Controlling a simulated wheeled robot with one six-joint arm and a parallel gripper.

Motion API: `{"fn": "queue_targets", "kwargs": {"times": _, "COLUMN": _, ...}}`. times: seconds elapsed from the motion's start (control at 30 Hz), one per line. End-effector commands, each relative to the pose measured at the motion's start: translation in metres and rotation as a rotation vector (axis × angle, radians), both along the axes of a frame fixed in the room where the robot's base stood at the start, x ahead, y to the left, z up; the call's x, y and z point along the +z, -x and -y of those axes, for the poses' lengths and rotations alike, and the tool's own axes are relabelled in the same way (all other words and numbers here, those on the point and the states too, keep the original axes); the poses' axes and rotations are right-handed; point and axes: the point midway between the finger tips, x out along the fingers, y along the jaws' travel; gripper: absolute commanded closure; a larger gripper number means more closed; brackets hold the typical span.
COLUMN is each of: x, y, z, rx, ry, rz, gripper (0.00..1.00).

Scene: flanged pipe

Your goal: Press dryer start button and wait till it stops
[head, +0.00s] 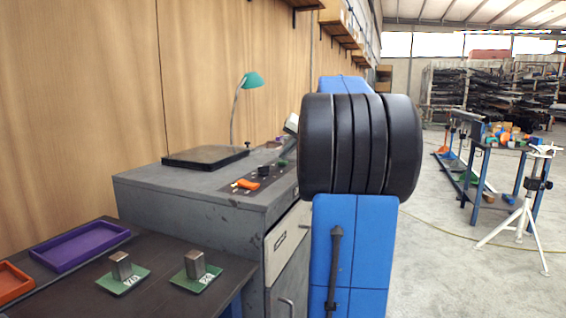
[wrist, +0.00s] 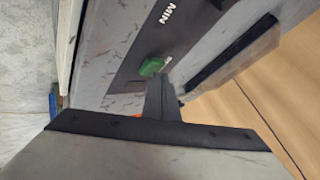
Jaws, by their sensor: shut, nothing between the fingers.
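The dryer looks to be the grey cabinet (head: 190,188) ahead of me, with a dark control panel (head: 250,181) on its top. A green button shows at the panel's far end in the head view (head: 283,163) and close up in the wrist view (wrist: 152,67), near the label "MIN". My gripper (wrist: 162,82) is shut and empty, its fingertips just beside the green button in the picture. I cannot tell whether they touch it. In the head view, my arm hides part of the panel's right side.
An orange item (head: 246,184) and a black knob (head: 264,171) sit on the panel. A black slab (head: 205,157) lies behind it, below a green lamp (head: 252,80). Metal blocks on green plates (head: 195,278) and a purple tray (head: 80,245) are on the near-left table.

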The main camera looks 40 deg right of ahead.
Motion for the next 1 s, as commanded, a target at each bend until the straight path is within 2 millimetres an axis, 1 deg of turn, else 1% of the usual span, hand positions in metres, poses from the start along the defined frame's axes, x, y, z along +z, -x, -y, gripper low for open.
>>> {"fn": "queue_targets", "kwargs": {"times": 0.73, "x": -0.0045, "y": 0.0, "z": 0.0, "rx": 0.001, "ry": -0.001, "rz": -0.001, "gripper": 1.0}}
{"fn": "queue_targets", "kwargs": {"times": 1.0, "x": 0.0036, "y": 0.0, "z": 0.0001, "rx": 0.001, "ry": 0.001, "rz": 0.0, "gripper": 1.0}}
